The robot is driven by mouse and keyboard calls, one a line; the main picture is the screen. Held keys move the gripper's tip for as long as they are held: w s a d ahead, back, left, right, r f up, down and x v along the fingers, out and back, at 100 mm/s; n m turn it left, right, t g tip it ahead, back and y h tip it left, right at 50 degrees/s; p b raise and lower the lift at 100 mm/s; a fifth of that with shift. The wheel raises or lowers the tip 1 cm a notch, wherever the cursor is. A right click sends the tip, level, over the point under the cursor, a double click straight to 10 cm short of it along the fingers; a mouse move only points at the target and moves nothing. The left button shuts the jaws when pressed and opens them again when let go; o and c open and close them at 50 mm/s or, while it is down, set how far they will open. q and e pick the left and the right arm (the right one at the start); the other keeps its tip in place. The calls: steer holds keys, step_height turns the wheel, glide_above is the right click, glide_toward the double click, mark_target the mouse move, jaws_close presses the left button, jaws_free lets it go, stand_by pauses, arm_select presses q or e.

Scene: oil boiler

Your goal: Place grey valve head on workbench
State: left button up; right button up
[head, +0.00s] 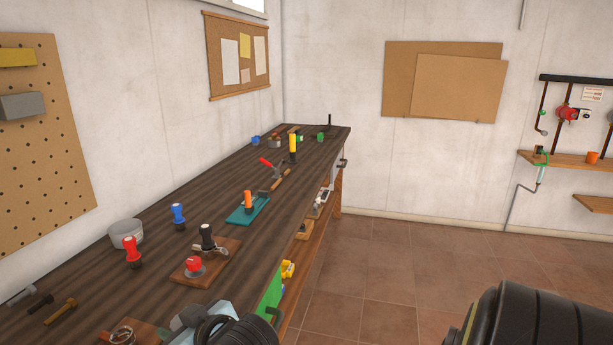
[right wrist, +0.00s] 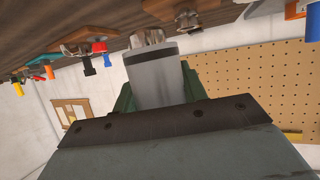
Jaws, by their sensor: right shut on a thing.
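My right gripper (head: 196,322) is at the bottom of the head view, over the near part of the workbench (head: 152,212). In the right wrist view its green fingers (right wrist: 157,92) are shut on a smooth grey cylindrical piece with a dark band, which looks like the grey valve head (right wrist: 154,76). A shiny metal part shows beyond its end; I cannot tell whether it belongs to the piece. The workbench also runs across the top of the wrist view (right wrist: 110,32). Contact between the held piece and the bench cannot be made out. My left gripper is not in view.
Bolts (head: 60,311) lie at the near left. Bare bench top shows between them. Tiled floor lies right.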

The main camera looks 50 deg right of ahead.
steer(key=w+d+r+p, duration=0.1)
steer(key=w+d+r, duration=0.1)
steer(key=w+d, duration=0.85)
steer(key=f, duration=0.7)
steer(key=s+f+b, duration=0.1)
steer(key=f, duration=0.2)
steer(key=shift+f, duration=0.25)
steer(key=shift+d, duration=0.1)
steer(key=o, duration=1.1)
steer(key=shift+f, duration=0.1)
